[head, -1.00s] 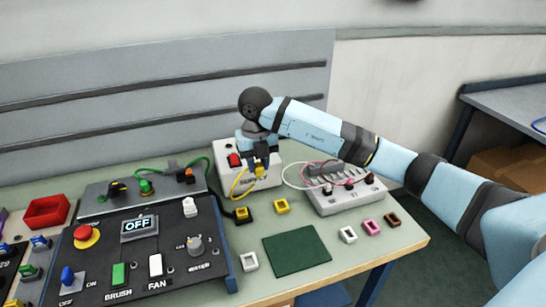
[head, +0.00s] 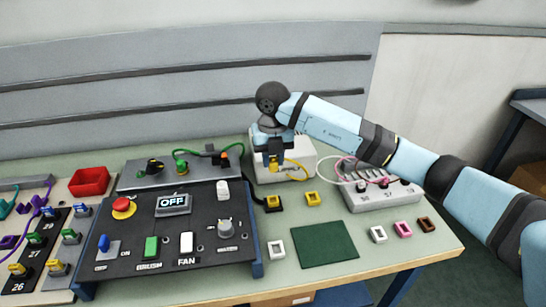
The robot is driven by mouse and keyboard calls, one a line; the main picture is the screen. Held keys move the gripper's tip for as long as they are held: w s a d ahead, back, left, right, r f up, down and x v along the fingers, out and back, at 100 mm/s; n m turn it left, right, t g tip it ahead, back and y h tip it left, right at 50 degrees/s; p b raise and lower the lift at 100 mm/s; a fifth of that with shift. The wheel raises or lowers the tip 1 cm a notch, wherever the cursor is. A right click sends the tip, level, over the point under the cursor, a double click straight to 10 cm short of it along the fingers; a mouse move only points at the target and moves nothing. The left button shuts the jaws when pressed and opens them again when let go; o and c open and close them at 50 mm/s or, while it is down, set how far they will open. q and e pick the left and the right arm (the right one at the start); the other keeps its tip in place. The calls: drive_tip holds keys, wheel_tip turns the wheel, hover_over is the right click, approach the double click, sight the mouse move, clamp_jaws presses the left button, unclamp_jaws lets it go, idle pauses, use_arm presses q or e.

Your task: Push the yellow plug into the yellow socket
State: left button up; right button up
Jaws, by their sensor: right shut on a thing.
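My right gripper (head: 273,158) points down in front of the white supply box, shut on the yellow plug (head: 274,165), which is small and partly hidden by the fingers. A yellow cable (head: 303,170) loops to the right of the plug. Below the gripper, a black block with a yellow top (head: 272,203) sits on the table with a dark cable leading to it; it looks like the yellow socket. A gap shows between plug and block. My left gripper is not in view.
The white supply box (head: 300,152) stands behind the gripper. A grey terminal box (head: 385,197) with pink and white cables is at right. The black control panel (head: 205,240) is at left. A green mat (head: 325,246) and white, pink (head: 403,229) and brown frames lie in front.

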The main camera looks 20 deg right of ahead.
sight(273, 168)
drive_tip(key=shift+f+b, duration=1.2)
drive_tip(key=shift+f, duration=0.9)
drive_tip(key=shift+f+b, duration=1.75)
drive_tip(key=shift+f, duration=1.35)
drive_tip(key=shift+f, duration=0.2)
drive_tip(key=shift+f+b, duration=0.5)
drive_tip(key=shift+f, duration=0.25)
drive_tip(key=o, duration=1.5)
wheel_tip(273, 168, up, 9)
drive_tip(key=p, duration=0.5)
drive_tip(key=shift+f+p, duration=0.1)
drive_tip(key=shift+p, duration=0.2)
